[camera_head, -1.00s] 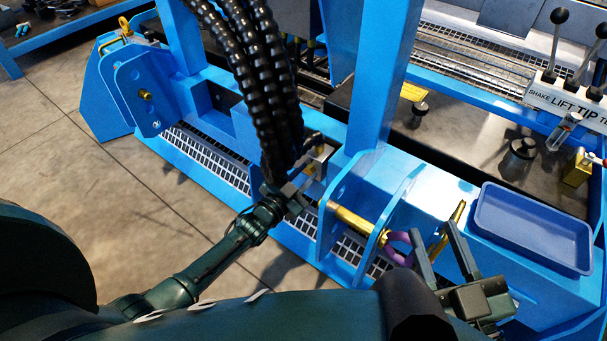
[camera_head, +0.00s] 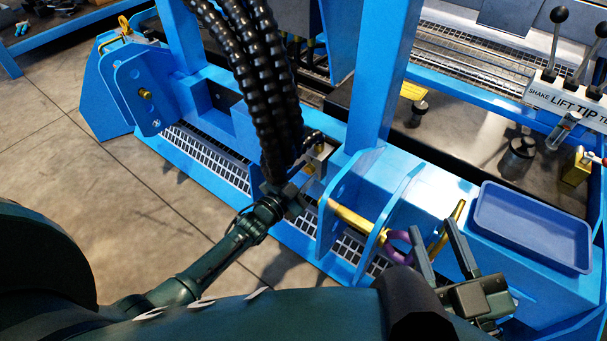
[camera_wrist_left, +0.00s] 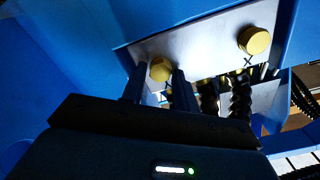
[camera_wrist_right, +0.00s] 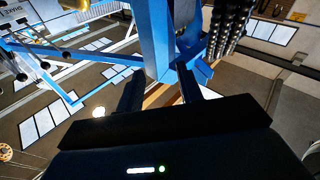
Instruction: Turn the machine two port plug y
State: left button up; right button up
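The machine two port plate (camera_wrist_left: 205,55) shows in the left wrist view as a pale plate with two yellow round plugs. The right plug (camera_wrist_left: 254,40) has an X mark below it. The other plug (camera_wrist_left: 160,69), taken as plug y, sits between my left fingertips; its own mark is not visible. My left gripper (camera_wrist_left: 160,80) straddles this plug and looks shut on it. In the head view my left gripper (camera_head: 302,187) is at the plate beside the black hoses, which partly hide it. My right gripper (camera_head: 446,245) is open and empty.
Thick black ribbed hoses (camera_head: 265,90) hang just above my left gripper. A brass pin (camera_head: 352,217) and purple ring (camera_head: 398,248) are left of my right gripper. A blue tray (camera_head: 530,228) lies right. Levers (camera_head: 556,50) stand at the upper right.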

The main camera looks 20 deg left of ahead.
pick_arm(q)
jog(key=o, duration=0.3)
jog(key=shift+s+a, duration=0.15)
jog(key=shift+s, duration=0.2)
jog(key=p+v, duration=0.4)
jog(key=v, duration=0.8)
jog(key=shift+s, duration=0.2)
pick_arm(e)
jog(key=shift+d+f+g+h, duration=0.1)
jog(key=shift+d+g+h, duration=0.3)
jog(key=shift+d+h, duration=0.3)
jog(key=shift+a, duration=0.2)
pick_arm(q)
jog(key=shift+a, duration=0.1)
pick_arm(e)
jog(key=shift+s, duration=0.15)
